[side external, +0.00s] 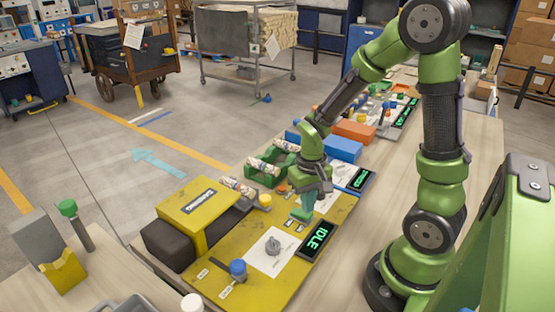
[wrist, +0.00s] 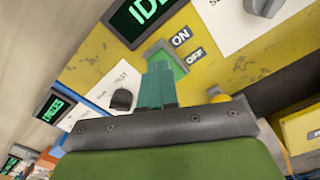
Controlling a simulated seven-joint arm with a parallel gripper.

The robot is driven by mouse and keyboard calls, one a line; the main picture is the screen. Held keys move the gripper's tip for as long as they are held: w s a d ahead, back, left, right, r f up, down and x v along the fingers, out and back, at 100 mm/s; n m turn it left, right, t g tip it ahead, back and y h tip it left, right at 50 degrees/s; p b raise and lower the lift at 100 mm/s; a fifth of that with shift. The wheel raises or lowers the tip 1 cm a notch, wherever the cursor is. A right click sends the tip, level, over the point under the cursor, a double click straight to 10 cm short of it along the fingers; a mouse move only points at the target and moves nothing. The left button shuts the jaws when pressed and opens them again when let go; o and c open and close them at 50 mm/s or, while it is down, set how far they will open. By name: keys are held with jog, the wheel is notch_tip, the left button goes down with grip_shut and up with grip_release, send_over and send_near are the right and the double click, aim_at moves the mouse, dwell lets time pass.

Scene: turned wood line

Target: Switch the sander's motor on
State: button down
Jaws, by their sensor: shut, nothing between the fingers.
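The sander is a yellow-and-black machine (side external: 203,207) on a yellow base panel (side external: 215,280). Its dark display reads IDLE in green (side external: 318,240) and also shows in the wrist view (wrist: 138,18). A green switch (wrist: 178,62) with ON and OFF labels beside it sits on the panel in the wrist view. My gripper (side external: 302,214) is shut and empty, pointing down at the panel near the display. In the wrist view its teal fingertips (wrist: 158,70) overlap the switch and hide part of it. I cannot tell whether they touch it.
A grey knob (side external: 273,245) on a white plate and a blue knob (side external: 238,268) stand on the panel. A yellow button (side external: 265,201) is left of my gripper. A green rack (side external: 268,172) and blue box (side external: 340,148) are behind. A black knob (wrist: 122,99) is close by.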

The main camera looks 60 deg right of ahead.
jog(key=shift+f, duration=0.75)
dwell(0.3)
jog(key=shift+r, duration=3.5)
jog(key=shift+a, duration=0.1)
jog(key=s+a+r+n+t+y, duration=0.1)
jog(key=s+a+r+t, duration=0.1)
jog(key=r, duration=0.5)
jog(key=s+a+r+n+t+y, duration=0.1)
jog(key=a+r+t, duration=0.4)
jog(key=a+r, duration=0.2)
jog(key=shift+s+a+r, duration=0.25)
jog(key=shift+s+a, duration=0.05)
jog(key=shift+s, duration=0.1)
